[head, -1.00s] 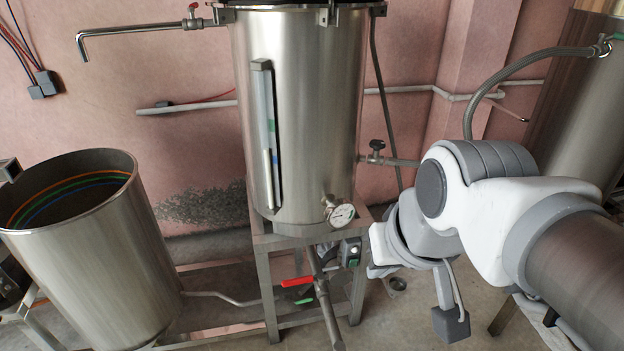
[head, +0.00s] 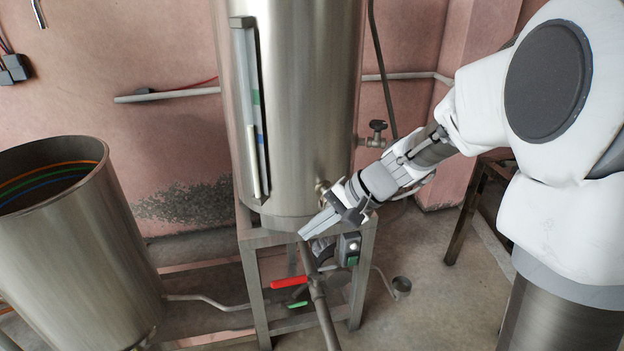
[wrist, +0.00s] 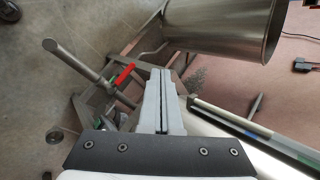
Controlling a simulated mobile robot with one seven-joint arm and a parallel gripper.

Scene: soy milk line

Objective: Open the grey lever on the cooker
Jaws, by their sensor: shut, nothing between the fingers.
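The cooker (head: 300,120) is the tall steel cylinder at the middle of the head view, on a steel frame. A dark grey valve handle (head: 377,126) stands out on a side pipe at its right; I cannot tell from its look whether it is open or shut. My gripper (head: 303,234) is shut and empty. It points down-left in front of the cooker's lower edge, above the red lever (head: 289,282), and hides the dial gauge. The wrist view shows the shut fingers (wrist: 165,72) with the red lever (wrist: 124,75) to their left.
A drain pipe (head: 321,305) with the red lever and a green lever (head: 297,304) runs below the cooker. A control box (head: 349,248) is on the frame. An open steel tank (head: 80,250) stands at left.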

